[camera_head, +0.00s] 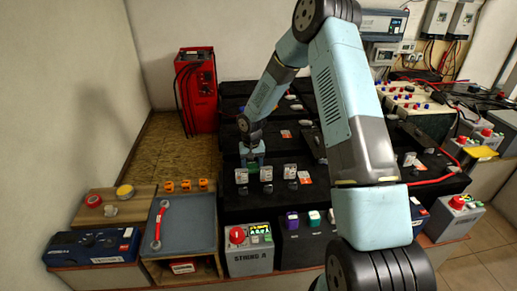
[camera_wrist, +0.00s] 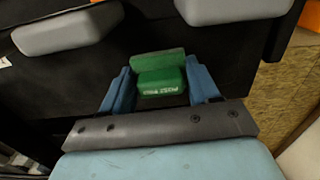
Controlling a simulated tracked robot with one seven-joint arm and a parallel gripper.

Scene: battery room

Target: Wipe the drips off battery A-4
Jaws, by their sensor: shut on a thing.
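My gripper (camera_head: 251,154) is shut on a green block (camera_wrist: 161,82) with small white lettering that I cannot read for sure. In the wrist view the blue fingers (camera_wrist: 162,92) stand on both sides of the block. In the head view they are low over the black batteries (camera_head: 232,203), behind a row of small white-and-grey pieces. I cannot tell whether the block touches a battery. No A-4 label is readable, so I cannot tell which battery it is. No drips can be made out.
Grey caps (camera_wrist: 66,32) lie near the gripper in the wrist view. A red cabinet (camera_head: 197,92) stands at the back left. My arm hides part of the right batteries.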

